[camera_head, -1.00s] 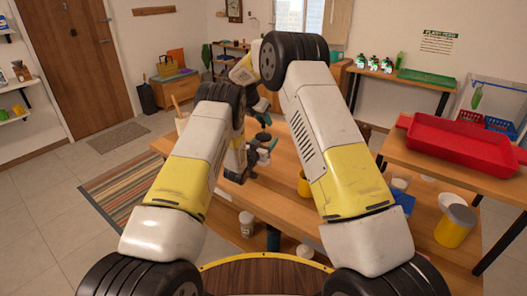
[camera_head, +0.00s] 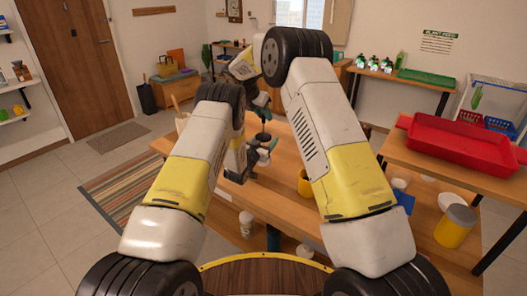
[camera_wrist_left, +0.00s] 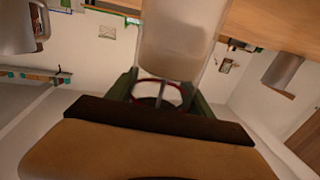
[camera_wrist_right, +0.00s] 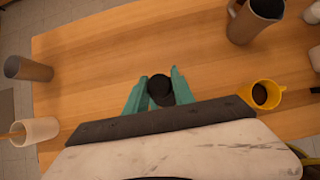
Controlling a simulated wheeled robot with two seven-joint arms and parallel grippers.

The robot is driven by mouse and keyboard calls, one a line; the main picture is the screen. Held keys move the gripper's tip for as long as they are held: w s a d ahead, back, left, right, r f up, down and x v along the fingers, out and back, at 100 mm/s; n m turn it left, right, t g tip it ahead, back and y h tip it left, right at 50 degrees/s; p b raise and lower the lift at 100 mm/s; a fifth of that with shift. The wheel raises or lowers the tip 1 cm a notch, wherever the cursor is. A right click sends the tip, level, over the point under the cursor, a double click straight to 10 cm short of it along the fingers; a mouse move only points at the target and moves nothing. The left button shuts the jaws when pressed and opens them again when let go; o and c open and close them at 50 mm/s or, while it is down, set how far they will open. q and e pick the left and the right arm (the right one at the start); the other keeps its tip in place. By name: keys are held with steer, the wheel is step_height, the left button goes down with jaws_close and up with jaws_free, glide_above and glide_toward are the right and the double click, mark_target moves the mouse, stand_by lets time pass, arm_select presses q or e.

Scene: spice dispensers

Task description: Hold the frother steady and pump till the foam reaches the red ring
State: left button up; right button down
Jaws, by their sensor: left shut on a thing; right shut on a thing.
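The frother is a clear jar (camera_wrist_left: 178,40) with pale contents, a red ring (camera_wrist_left: 157,84) and a thin rod. In the left wrist view the picture is inverted, with the table at the top. The pale contents end close to the ring; the exact gap is unclear. My left gripper (camera_wrist_left: 158,98) has green fingers on either side of the jar and is shut on it. My right gripper (camera_wrist_right: 156,90) is shut on the black plunger knob (camera_wrist_right: 160,86), seen from above. In the head view my right gripper (camera_head: 263,112) is above my left gripper (camera_head: 258,152).
A yellow cup (camera_wrist_right: 262,95) with dark contents stands right of the knob. A grey cup (camera_wrist_right: 28,68) and a white cup (camera_wrist_right: 36,131) are at the left. Wooden table (camera_wrist_right: 110,55) around the frother is clear.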

mark_target(264, 136)
steer(key=shift+f, duration=2.75)
steer(key=shift+r, duration=3.25)
steer(key=shift+f, duration=0.15)
steer(key=shift+f, duration=3.1)
steer(key=c, duration=1)
jaws_free()
steer(key=shift+o, duration=0.2)
steer(key=shift+r, duration=0.15)
